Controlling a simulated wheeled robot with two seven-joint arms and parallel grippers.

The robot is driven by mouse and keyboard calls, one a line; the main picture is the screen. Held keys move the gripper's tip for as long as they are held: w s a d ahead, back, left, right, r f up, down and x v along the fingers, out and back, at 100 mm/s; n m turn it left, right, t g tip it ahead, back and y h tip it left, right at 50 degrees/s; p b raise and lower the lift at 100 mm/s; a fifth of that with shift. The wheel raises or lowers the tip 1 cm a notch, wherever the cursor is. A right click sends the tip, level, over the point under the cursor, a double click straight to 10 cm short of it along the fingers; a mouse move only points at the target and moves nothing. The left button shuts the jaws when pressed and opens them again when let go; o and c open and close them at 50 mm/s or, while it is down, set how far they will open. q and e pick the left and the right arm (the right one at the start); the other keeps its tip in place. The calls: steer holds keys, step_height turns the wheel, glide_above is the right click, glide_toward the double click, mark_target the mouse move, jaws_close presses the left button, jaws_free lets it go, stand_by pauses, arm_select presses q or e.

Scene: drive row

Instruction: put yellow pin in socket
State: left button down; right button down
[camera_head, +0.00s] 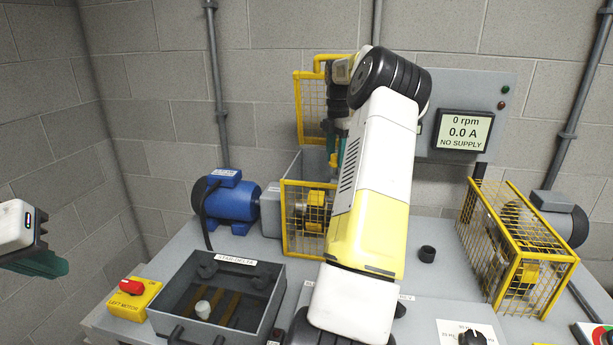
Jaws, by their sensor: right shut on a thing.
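My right gripper (335,152) is at the back centre, partly hidden behind my own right arm. Its teal fingers point down and are shut on a small yellow piece, which I take to be the yellow pin (333,160); only its tip shows. The pin is above the left yellow cage (288,222), in front of the wall. I cannot tell which opening is the socket; a small black ring-shaped holder (427,254) stands on the bench right of my arm. My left gripper (38,264) is at the far left edge, away from the bench things; its finger gap does not show clearly.
A blue motor (229,200) stands left of the cage. A raised yellow mesh panel (311,108) is behind my gripper. An open grey box (165,318) and red-knob switch (131,287) are at front left. Another caged drive (508,250) is right, below the display panel (463,131).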

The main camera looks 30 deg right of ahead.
steer(key=shift+f, duration=3.35)
steer(key=shift+f, duration=0.1)
steer(key=c, duration=0.9)
jaws_free()
steer(key=shift+f, duration=0.1)
